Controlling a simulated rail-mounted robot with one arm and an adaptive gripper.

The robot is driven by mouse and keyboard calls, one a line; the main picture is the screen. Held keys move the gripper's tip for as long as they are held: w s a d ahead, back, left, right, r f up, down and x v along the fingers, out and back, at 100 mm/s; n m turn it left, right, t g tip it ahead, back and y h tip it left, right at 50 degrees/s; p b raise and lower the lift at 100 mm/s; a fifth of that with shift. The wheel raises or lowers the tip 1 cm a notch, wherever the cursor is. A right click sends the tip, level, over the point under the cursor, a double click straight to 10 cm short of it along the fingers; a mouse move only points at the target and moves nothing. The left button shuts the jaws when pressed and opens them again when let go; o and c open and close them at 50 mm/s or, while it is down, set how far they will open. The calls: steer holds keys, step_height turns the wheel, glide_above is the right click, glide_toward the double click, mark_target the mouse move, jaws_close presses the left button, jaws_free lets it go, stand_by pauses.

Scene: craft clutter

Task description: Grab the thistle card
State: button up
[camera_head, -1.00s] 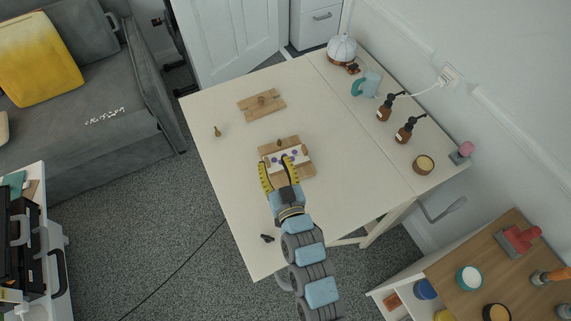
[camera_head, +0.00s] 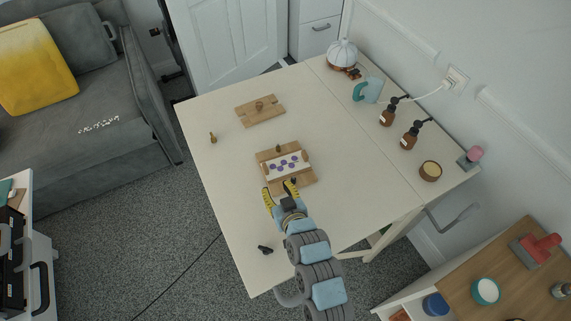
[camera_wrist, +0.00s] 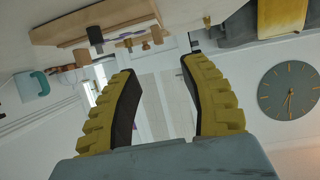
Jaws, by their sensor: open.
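The thistle card, a white card (camera_head: 287,166) with purple flower prints, lies on a wooden board (camera_head: 267,156) in the middle of the table. A small brown knob stands at its far edge. My gripper (camera_head: 279,187) is open and empty at the near edge of the board, its yellow-and-black fingers apart and short of the card. In the wrist view, my gripper (camera_wrist: 158,68) shows spread fingers with nothing between the tips. A wooden board (camera_wrist: 95,22) shows at the top left there, with purple marks near it; the card's face is not clear.
A second wooden board (camera_head: 260,111) with a knob lies farther back. A small wooden item (camera_head: 213,138) and a black item (camera_head: 265,250) sit near the left edge. Bare tabletop surrounds the board.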

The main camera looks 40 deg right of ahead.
mark_target(267, 171)
steer(key=shift+b+x, duration=0.45)
steer(key=shift+x, duration=5.7)
steer(key=shift+d, duration=0.1)
jaws_close()
